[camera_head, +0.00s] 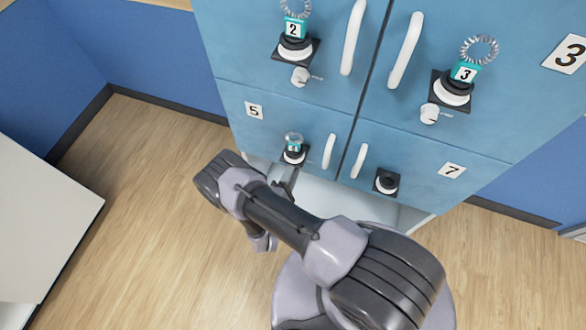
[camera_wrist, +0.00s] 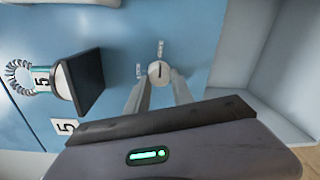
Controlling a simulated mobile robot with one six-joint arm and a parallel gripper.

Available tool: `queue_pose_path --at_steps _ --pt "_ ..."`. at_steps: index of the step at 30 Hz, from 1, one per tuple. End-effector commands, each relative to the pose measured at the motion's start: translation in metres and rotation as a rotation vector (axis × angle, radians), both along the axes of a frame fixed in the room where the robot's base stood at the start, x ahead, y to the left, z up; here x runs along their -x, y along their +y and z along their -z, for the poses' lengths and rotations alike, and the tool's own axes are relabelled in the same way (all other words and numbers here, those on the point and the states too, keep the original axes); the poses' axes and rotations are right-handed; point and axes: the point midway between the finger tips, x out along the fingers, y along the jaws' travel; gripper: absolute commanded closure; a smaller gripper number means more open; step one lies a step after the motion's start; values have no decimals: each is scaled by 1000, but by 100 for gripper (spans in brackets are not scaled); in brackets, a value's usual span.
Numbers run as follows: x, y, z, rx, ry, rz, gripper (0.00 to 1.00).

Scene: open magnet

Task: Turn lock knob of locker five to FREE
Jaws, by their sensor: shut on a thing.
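The door of locker five (camera_head: 262,133) is blue, with a "5" label (camera_head: 253,110). In the wrist view its round white lock knob (camera_wrist: 158,68) sits on the blue door with a dark, upright line on its face. Two small labels stand by the knob, one above (camera_wrist: 161,49) and one to its left (camera_wrist: 139,71); their words are too small to read. My gripper (camera_wrist: 159,77) has a finger on each side of the knob and is shut on it. In the head view my gripper (camera_head: 284,186) is low at the door, and the knob is hidden there.
A black lock plate with a "5" key tag (camera_head: 293,143) is above my gripper; the plate also juts out in the wrist view (camera_wrist: 88,82). A white handle (camera_head: 329,151) is to its right. Locker seven (camera_head: 420,172) is further right. Open wooden floor (camera_head: 140,190) lies left.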

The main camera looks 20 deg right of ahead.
Motion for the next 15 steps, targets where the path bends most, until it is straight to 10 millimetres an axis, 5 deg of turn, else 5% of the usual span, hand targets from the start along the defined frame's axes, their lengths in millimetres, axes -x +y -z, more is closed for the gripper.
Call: queue_pose_path --at_steps 4,5,7,15 --pt "0 0 0 0 0 0 100" --pt "0 0 0 0 0 0 66" --pt "0 0 0 0 0 0 52" --pt "0 0 0 1 1 0 50"
